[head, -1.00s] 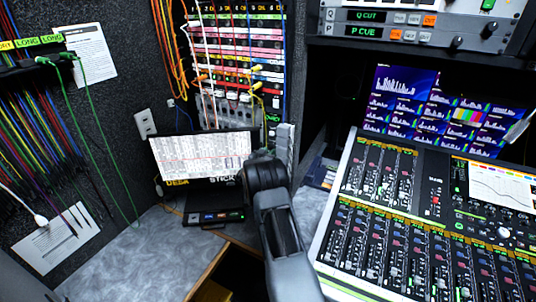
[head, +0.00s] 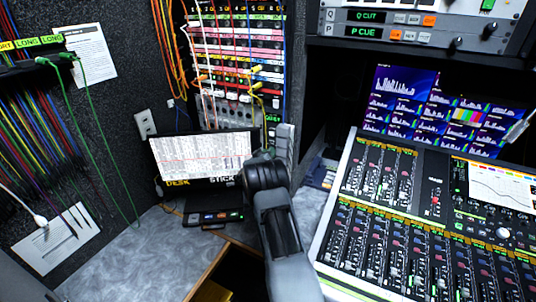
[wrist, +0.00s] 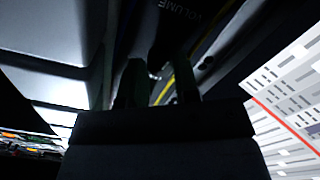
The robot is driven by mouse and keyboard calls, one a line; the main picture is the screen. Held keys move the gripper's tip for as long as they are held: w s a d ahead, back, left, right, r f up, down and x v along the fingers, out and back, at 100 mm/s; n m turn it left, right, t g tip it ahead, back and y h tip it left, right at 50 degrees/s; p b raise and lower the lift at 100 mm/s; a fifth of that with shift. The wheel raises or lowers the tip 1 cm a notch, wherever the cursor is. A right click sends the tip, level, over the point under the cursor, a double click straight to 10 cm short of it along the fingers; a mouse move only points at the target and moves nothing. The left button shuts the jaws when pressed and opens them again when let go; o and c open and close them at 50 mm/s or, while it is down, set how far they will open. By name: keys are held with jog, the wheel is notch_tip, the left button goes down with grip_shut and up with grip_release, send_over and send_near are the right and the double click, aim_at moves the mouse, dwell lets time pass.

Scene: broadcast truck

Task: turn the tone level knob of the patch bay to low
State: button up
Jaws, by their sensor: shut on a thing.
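The patch bay (head: 238,47) stands at the back, with rows of pink and white strips and coloured cords plugged in. My gripper's fingers (wrist: 158,85) reach up in the wrist view and are shut on a dark knob (wrist: 172,45), of which only a shadowed part shows. White lettering reading VOLUME shows upside down beside it. I cannot read the tone level label or the knob's setting. In the head view my dark wrist is in front of the patch bay's lower right, and the fingertips and knob are hidden there.
A screen or sheet (head: 203,157) stands left of my wrist, with a small black box (head: 212,216) below. The mixing desk (head: 420,230) fills the right side. Cords hang close above.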

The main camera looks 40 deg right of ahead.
jog(key=shift+n, duration=1.2)
jog(key=shift+s, duration=0.1)
jog(key=o, duration=0.9)
jog(key=b+v, duration=0.2)
jog(key=v, duration=1.2)
jog(key=shift+d, duration=0.1)
